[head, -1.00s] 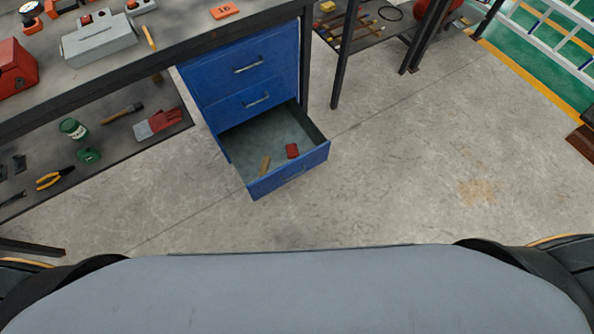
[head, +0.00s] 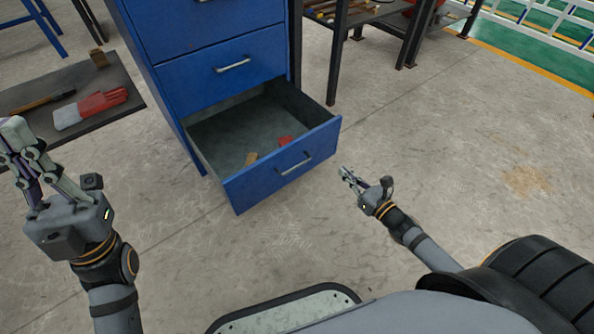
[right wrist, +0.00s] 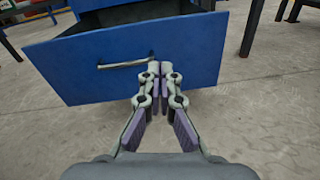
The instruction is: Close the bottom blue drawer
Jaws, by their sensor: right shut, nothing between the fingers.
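The bottom blue drawer (head: 260,186) is pulled well out of the blue cabinet in the head view. Its silver handle (head: 294,164) is on the front panel. A red item (head: 285,141) and a tan piece (head: 250,159) lie inside. My right gripper (head: 345,172) is shut and empty, low in front of the drawer's right end. In the right wrist view, its fingertips (right wrist: 160,68) point at the blue front panel (right wrist: 195,50), right of the handle; I cannot tell if they touch it. My left gripper (head: 8,140) is raised at the far left, away from the drawer; its opening is unclear.
The upper drawers (head: 225,68) are shut. A dark rack (head: 345,45) stands behind the cabinet's right side. The floor (head: 430,150) at right is clear.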

